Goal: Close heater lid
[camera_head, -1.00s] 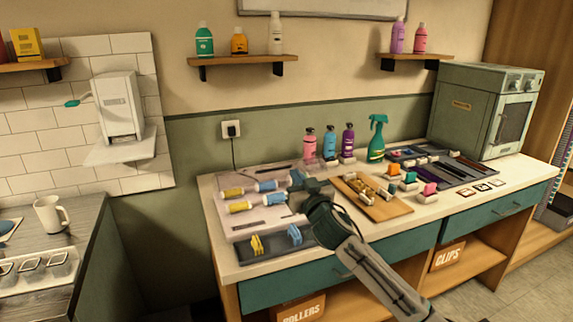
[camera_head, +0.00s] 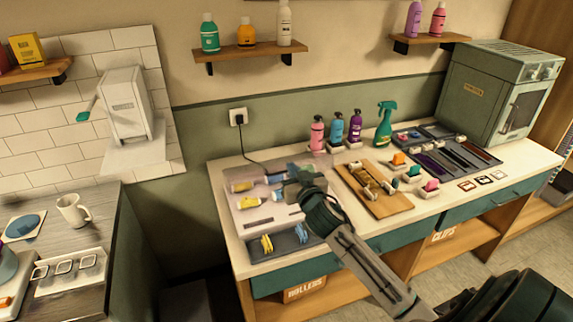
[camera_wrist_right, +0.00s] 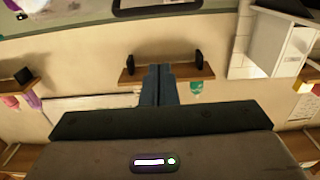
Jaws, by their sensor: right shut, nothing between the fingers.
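The heater (camera_head: 240,217) is a pale flat unit on the table's left end, with yellow rollers (camera_head: 243,185) and blue rollers (camera_head: 276,196) lying in its top. The rollers show uncovered from above. I cannot clearly make out the lid; part of the heater's back right is hidden by my gripper. My right gripper (camera_head: 289,178) is over the heater's right side, with its arm coming from the lower right. In the right wrist view its two fingers (camera_wrist_right: 158,85) are together, with nothing between them. Whether it touches the lid cannot be told. My left gripper is not in view.
A dark tray (camera_head: 292,247) with yellow and blue clips lies in front of the heater. A wooden board (camera_head: 391,207) with rollers is to its right. Bottles (camera_head: 336,130) stand behind, and a cord runs to the wall socket (camera_head: 238,117). A green cabinet (camera_head: 482,95) stands far right.

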